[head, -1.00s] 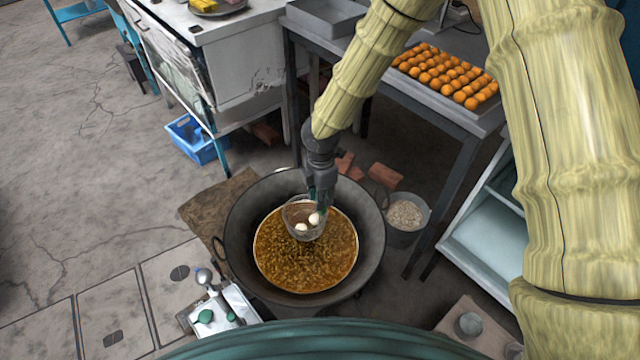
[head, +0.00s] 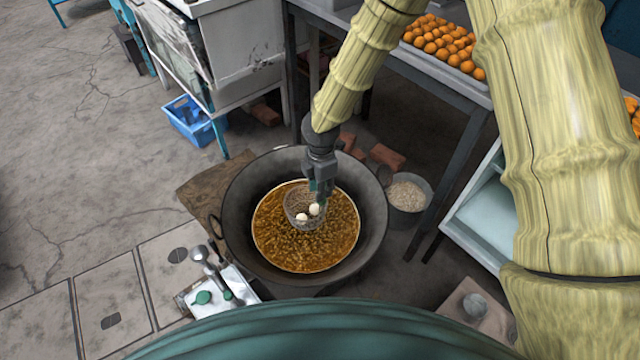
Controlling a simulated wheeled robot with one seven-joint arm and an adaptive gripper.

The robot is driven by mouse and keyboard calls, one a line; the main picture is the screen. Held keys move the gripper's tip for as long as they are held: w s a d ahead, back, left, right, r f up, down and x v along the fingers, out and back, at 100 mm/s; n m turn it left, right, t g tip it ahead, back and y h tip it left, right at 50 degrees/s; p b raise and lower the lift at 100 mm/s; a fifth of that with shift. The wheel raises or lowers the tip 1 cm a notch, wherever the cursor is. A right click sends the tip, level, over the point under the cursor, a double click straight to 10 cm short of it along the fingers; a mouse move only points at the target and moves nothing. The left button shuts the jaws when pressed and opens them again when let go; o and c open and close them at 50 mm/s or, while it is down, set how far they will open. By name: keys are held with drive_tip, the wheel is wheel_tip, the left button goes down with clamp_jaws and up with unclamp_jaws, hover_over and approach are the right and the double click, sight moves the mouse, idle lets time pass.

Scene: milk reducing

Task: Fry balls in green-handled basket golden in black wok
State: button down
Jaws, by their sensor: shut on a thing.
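The black wok (head: 365,245) stands on the floor, with bubbling golden-brown oil (head: 305,255) in its middle. A wire basket (head: 291,215) is in the upper part of the oil area; how deep it sits I cannot tell. It holds pale white balls (head: 315,209), of which two show. My gripper (head: 320,188) is above the basket's right side, shut on its handle. The handle is mostly hidden by the gripper; a little green shows there.
A dark table (head: 450,100) at the back right bears many orange balls (head: 440,45). A bucket (head: 408,195) stands right of the wok. A white tray with ladles and green items (head: 215,290) lies at the lower left. A blue crate (head: 190,122) is behind. Bricks (head: 385,157) lie near the wok.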

sight(321, 215)
drive_tip(key=shift+f+b, duration=3.6)
drive_tip(key=shift+f, duration=3.75)
idle(0.7)
